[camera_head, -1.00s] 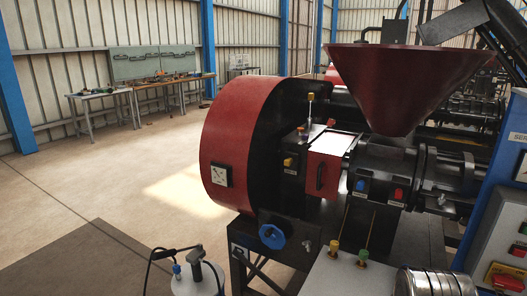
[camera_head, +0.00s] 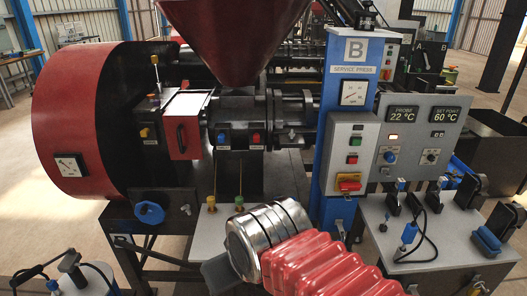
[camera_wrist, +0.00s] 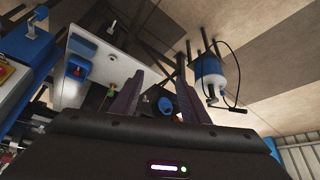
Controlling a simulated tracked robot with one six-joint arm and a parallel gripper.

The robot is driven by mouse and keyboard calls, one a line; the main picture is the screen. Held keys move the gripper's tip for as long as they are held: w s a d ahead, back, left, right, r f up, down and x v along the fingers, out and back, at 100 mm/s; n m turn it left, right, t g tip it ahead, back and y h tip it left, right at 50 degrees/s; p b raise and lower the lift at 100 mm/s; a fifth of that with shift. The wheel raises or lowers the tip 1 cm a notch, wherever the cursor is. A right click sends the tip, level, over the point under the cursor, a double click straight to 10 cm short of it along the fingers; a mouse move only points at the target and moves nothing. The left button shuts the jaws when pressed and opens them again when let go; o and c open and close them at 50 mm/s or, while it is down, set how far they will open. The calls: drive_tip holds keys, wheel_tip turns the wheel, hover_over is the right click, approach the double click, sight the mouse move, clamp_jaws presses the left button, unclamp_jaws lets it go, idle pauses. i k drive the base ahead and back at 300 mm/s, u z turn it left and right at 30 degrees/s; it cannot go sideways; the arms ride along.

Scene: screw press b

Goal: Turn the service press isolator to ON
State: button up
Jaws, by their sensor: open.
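The service press isolator (camera_head: 348,183) is a red rotary handle on a yellow plate. It sits low on a light grey switch box (camera_head: 342,142) on the blue column (camera_head: 336,62) labelled B, SERVICE PRESS. The handle looks roughly level; its ON/OFF marks are too small to read. In the wrist view a red and yellow knob (camera_wrist: 4,71), seemingly the isolator, shows at the far left edge. My gripper (camera_wrist: 158,92) is open and empty in the wrist view, its two dark fingers apart, pointing away from the knob. The head view does not clearly show my fingers.
A grey control panel (camera_head: 418,135) with displays stands to the right. A blue handwheel (camera_head: 149,212), red guard (camera_head: 72,120) and hopper (camera_head: 235,35) are left. My red ribbed arm cover fills the lower middle.

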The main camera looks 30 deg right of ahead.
sight(348, 186)
drive_tip(key=z, duration=1.25)
drive_tip(key=k, duration=0.85)
drive_tip(key=z, duration=0.3)
drive_tip(key=i, duration=1)
drive_tip(key=u, duration=0.05)
